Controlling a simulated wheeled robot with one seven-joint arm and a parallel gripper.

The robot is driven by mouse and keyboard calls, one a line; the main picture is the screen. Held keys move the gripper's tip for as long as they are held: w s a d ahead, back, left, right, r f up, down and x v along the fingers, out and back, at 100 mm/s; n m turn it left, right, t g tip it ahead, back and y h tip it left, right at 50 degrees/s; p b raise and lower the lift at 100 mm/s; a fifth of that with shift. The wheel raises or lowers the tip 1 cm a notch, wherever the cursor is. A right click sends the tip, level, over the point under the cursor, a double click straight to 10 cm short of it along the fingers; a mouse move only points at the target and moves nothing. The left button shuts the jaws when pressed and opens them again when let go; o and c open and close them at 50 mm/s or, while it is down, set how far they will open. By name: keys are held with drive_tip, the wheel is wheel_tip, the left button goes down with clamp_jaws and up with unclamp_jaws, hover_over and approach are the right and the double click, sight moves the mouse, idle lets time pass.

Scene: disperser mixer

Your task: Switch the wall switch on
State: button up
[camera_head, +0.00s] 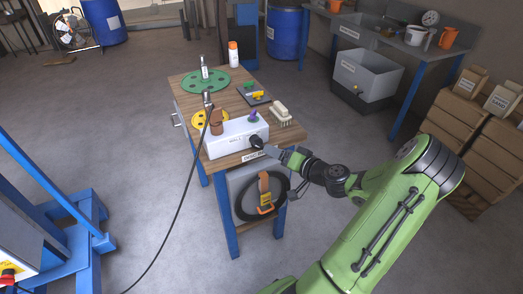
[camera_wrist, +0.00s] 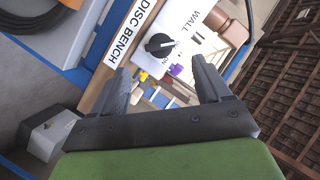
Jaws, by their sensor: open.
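The wall switch is a black rotary knob (camera_wrist: 159,45) on a white box (camera_head: 232,138), with "WALL" and "ON" lettering near it in the wrist view. A light mark runs across the knob. In the head view the knob (camera_head: 257,141) is on the box's right end, partly close behind my gripper (camera_head: 268,149). In the wrist view my gripper (camera_wrist: 160,68) is open and empty, its two dark fingers spread with the knob between and just beyond their tips. I cannot tell whether either finger touches it.
The box stands on a wooden bench (camera_head: 183,84) with blue legs. A brown plug (camera_head: 217,121) with a black cable sits at the box's left. A purple knob (camera_head: 253,116), green disc (camera_head: 205,83), brush (camera_head: 280,114) and bottle (camera_head: 233,54) are nearby.

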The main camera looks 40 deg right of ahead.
sight(261, 147)
drive_tip(key=x, duration=0.8)
drive_tip(key=shift+s, duration=0.1)
drive_tip(key=c, duration=1)
drive_tip(key=shift+c, duration=0.2)
